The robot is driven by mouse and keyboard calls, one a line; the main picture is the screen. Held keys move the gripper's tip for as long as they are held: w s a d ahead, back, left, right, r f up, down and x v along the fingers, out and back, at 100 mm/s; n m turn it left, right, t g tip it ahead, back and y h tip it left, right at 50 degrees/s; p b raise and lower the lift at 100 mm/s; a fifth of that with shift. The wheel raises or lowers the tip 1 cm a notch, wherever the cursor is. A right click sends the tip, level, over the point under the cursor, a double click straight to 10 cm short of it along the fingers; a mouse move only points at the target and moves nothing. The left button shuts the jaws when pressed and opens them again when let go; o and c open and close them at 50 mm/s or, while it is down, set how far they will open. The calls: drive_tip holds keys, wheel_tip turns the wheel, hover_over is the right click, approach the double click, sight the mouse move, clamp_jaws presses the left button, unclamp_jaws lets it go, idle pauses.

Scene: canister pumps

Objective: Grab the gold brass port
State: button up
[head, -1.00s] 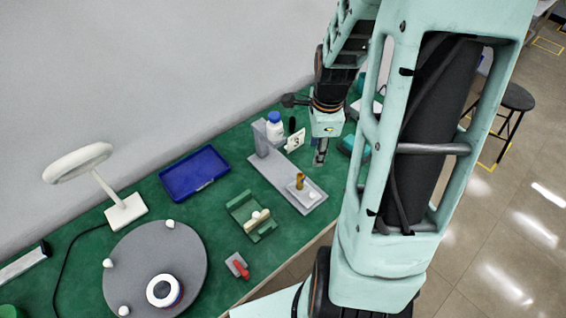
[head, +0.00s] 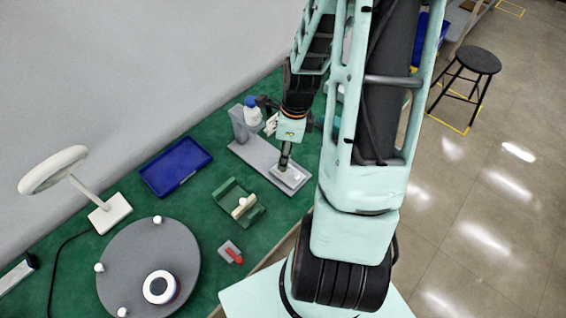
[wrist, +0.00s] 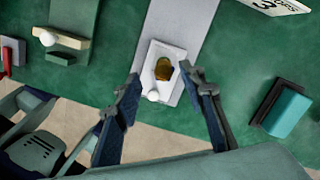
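The gold brass port (wrist: 163,69) stands on a small white plate (wrist: 152,56) on the grey fixture base, seen in the wrist view. A white knob (wrist: 153,96) sits beside it on the plate. My gripper (wrist: 160,72) is open, its two dark fingers apart on either side of the port in the picture. No contact with the port shows, and the height gap is hard to judge. In the head view my gripper (head: 284,166) points down over the fixture base (head: 256,158), and the port is hidden behind it.
A green cradle (head: 238,203) and a red-handled clamp (head: 231,253) lie left of the fixture. A blue tray (head: 175,166) and a white bottle (head: 252,112) stand farther back. A teal block (wrist: 288,108) lies at right in the wrist view.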

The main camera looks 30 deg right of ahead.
drive_tip(key=shift+w+a+f, duration=0.1)
drive_tip(key=shift+w+f, duration=0.1)
drive_tip(key=shift+f, duration=0.9)
drive_tip(key=shift+w+f, duration=0.15)
drive_tip(key=shift+f, duration=0.9)
clamp_jaws()
